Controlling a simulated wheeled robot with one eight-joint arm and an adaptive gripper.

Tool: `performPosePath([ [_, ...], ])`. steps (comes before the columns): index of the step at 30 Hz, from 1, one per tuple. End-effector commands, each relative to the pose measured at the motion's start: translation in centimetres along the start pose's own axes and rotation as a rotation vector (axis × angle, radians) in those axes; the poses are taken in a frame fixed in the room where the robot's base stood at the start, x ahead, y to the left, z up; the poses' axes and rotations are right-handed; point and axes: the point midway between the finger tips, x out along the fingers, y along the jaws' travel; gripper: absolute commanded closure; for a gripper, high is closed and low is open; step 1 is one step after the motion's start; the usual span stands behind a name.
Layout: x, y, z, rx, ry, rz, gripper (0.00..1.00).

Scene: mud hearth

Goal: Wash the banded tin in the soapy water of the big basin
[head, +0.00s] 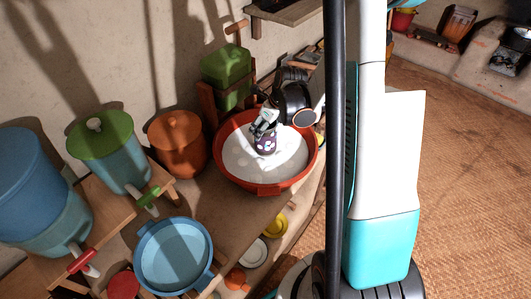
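The big basin (241,185) is a wide red-orange bowl on the bench, filled with white, soapy-looking water (240,162). The finger contact is small and partly hidden.
An empty blue basin (172,258) stands at the front. A green-lidded dispenser (122,165), a blue dispenser (38,200) and an orange lidded pot (176,143) line the left. A green container (227,76) stands behind the big basin. Small dishes (253,251) lie low at the front.

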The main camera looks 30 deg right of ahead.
Motion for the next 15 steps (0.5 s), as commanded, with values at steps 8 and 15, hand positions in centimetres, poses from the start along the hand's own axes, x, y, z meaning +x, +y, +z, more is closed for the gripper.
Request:
performPosePath([
  [8,-2.1,0.0,0.9,0.0,0.0,0.0,0.67],
  [15,-3.7,0.0,1.5,0.0,0.0,0.0,0.67],
])
